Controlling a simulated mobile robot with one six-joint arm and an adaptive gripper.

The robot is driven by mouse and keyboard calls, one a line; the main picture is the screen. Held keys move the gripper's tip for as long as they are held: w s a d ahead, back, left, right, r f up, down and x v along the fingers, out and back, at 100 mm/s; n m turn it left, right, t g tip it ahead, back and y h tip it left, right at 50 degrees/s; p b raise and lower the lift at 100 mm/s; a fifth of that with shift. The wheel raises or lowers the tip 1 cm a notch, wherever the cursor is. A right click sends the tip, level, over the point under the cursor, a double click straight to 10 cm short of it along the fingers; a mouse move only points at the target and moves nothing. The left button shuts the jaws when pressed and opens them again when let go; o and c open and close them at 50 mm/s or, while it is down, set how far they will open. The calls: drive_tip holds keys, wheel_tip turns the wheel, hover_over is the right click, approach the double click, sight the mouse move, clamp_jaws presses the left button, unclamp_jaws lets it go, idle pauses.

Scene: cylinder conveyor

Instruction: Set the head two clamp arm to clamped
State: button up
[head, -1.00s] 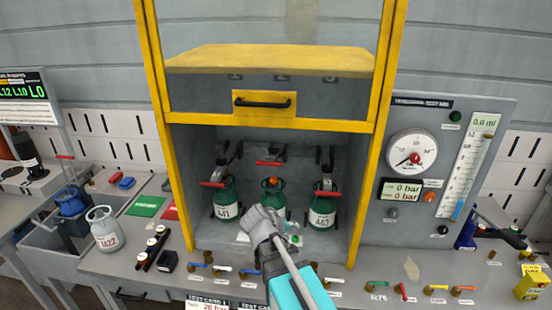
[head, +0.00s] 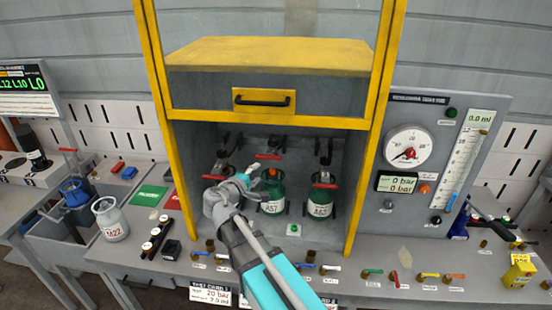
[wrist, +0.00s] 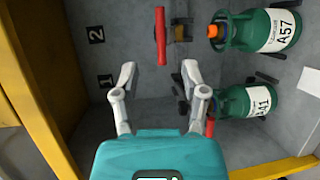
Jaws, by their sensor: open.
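The head two clamp arm has a red bar handle (head: 268,157) and stands above and behind the green cylinder A57 (head: 271,208). Its handle sits higher than the red handles at the two neighbouring heads. A57's orange cap (wrist: 213,31) shows uncovered. In the wrist view the red handle (wrist: 161,37) stands beside the back-wall number 2, beyond my fingertips and roughly in line with the gap between them. My gripper (wrist: 158,72) is open and empty. In the head view my gripper (head: 243,180) is inside the cabinet, in front of the left station, and hides most of its cylinder.
Cylinder A41 (wrist: 245,112) stands close beside my right finger in the wrist view, with a red clamp handle (wrist: 210,127) at its top. Another green cylinder (head: 321,202) stands at the right station.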

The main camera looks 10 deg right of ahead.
sight(276, 159)
drive_tip(key=shift+w, duration=0.1)
drive_tip(key=shift+b+x, duration=0.95)
drive_tip(key=shift+x, duration=5.9)
clamp_jaws()
